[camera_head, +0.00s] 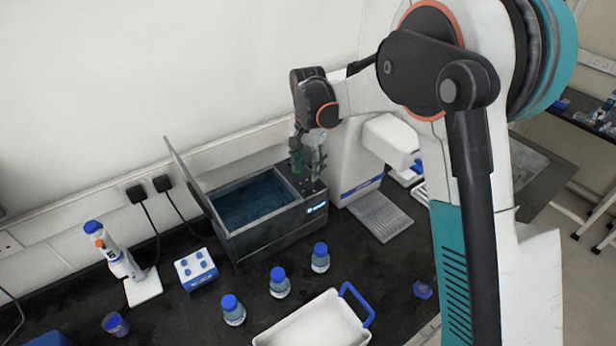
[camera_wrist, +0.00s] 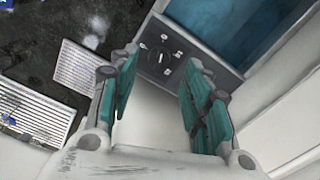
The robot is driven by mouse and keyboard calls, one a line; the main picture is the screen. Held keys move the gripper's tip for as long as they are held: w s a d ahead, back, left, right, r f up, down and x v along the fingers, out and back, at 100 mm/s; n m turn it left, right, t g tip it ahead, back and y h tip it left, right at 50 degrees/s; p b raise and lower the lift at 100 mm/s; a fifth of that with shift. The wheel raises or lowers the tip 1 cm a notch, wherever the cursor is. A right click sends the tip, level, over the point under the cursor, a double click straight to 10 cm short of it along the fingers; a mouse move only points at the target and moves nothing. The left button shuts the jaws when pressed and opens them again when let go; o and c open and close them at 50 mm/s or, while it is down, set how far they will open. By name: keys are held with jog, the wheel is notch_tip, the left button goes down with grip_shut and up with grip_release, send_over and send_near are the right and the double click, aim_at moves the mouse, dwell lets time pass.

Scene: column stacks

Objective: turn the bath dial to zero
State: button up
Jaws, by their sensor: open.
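The water bath (camera_head: 262,236) is a dark open box of blue water with its lid raised at the left. Its control panel is at the right end, partly hidden by my gripper in the head view. In the wrist view the bath dial (camera_wrist: 162,58) is a dark round knob with a light pointer mark, and small pale labels sit around it. Its exact setting is too small to read. My gripper (camera_head: 308,162) is above the panel, pointing down. In the wrist view its teal-padded fingers (camera_wrist: 161,66) are open, with the dial showing between them and nothing held.
A white machine (camera_head: 357,150) with a ridged tray (camera_head: 378,216) stands close at the bath's right. Several blue-capped bottles (camera_head: 280,284), a blue tube rack (camera_head: 196,270) and a white bin (camera_head: 316,322) stand in front. The wall is close behind.

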aim_at(308, 179)
jog(key=shift+f, duration=2.25)
jog(key=c, duration=1)
